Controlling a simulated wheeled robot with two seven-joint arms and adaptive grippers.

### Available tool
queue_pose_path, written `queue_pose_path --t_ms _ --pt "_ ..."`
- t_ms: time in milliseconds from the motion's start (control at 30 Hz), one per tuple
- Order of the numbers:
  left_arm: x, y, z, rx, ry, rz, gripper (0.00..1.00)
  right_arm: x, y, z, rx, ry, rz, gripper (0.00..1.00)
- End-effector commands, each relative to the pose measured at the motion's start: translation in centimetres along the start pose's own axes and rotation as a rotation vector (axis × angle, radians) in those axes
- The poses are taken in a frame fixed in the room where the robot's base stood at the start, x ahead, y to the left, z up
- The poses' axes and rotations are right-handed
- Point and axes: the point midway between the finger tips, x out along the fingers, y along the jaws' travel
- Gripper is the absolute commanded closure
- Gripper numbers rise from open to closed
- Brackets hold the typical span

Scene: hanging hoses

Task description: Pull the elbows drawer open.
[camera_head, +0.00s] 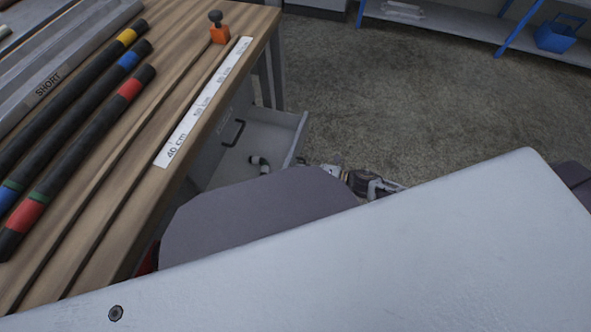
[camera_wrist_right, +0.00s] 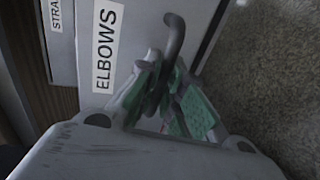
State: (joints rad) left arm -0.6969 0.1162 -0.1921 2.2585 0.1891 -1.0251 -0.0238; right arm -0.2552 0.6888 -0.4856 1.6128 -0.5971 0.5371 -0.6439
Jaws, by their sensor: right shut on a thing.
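The elbows drawer (camera_head: 297,139) stands pulled out from under the workbench in the head view, with a few dark and white fittings (camera_head: 262,163) inside. In the right wrist view its white front carries the "ELBOWS" label (camera_wrist_right: 106,47). A dark bar handle (camera_wrist_right: 174,40) stands out from that front. My right gripper (camera_wrist_right: 167,97) has its green-padded fingers closed around the lower part of the handle. In the head view my right gripper (camera_head: 368,184) shows just outside the drawer front, partly hidden by my own arm. My left gripper is not in view.
The wooden workbench (camera_head: 130,215) at left holds striped hoses (camera_head: 110,110), a measuring strip (camera_head: 205,100) and an orange clamp-like piece (camera_head: 220,32). Blue-framed shelving (camera_head: 470,30) stands far back; floor between is clear.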

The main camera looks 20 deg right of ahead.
Motion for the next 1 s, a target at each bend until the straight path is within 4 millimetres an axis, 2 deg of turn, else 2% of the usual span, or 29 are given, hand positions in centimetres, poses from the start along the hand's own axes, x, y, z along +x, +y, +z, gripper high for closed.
queue_pose_path --t_ms 333,367,500,533,1000 --pt "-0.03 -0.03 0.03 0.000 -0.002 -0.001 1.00 -0.11 -0.08 0.06 0.000 -0.001 -0.001 1.00" --pt "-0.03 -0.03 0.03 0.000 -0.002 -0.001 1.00 -0.11 -0.08 0.06 0.000 -0.001 -0.001 0.88" --pt "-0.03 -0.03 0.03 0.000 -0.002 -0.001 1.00 -0.09 -0.06 0.05 0.000 -0.001 -0.001 0.70" --pt "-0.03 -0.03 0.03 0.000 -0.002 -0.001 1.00 -0.09 -0.06 0.04 0.000 -0.001 -0.001 0.69" --pt "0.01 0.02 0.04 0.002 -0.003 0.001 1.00 -0.43 -0.05 0.01 0.001 0.000 0.000 0.69"
